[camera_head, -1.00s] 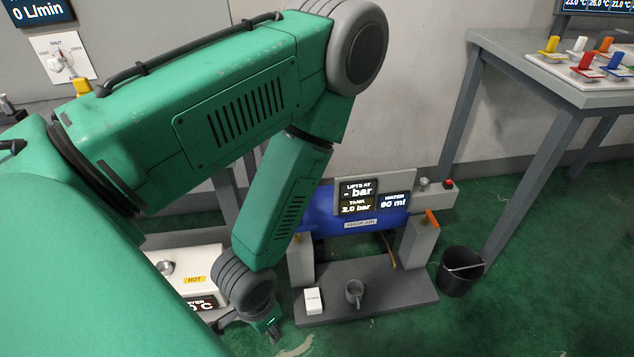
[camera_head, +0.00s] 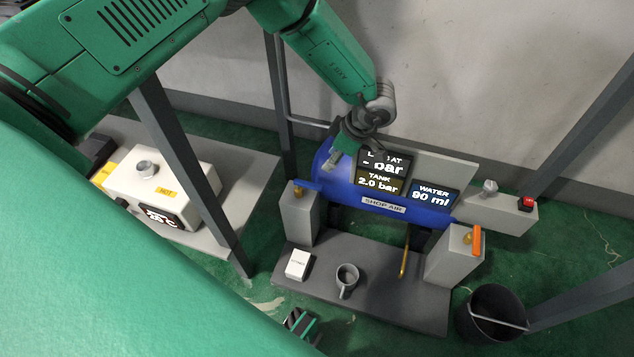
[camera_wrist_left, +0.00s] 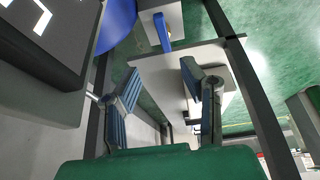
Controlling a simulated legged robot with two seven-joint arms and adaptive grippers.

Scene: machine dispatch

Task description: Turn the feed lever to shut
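Two levers show in the head view, and I cannot read which is the feed lever. A blue lever (camera_head: 308,185) lies about level on the left grey post (camera_head: 299,220), left of the blue tank (camera_head: 335,188). It also shows in the wrist view (camera_wrist_left: 162,32). An orange lever (camera_head: 477,241) stands upright on the right post (camera_head: 447,262). My left gripper (camera_head: 347,150) is open and empty, above the tank's left end and up to the right of the blue lever. Its fingers are apart in the wrist view (camera_wrist_left: 160,78). A mostly hidden part of mine, perhaps the right gripper (camera_head: 301,322), shows low down.
Screens (camera_head: 383,170) stand just right of my left gripper. A mug (camera_head: 347,277) and white box (camera_head: 298,264) sit on the grey base (camera_head: 385,293). A red button (camera_head: 527,202), a black bucket (camera_head: 492,312) and a hot white unit (camera_head: 150,200) are around it.

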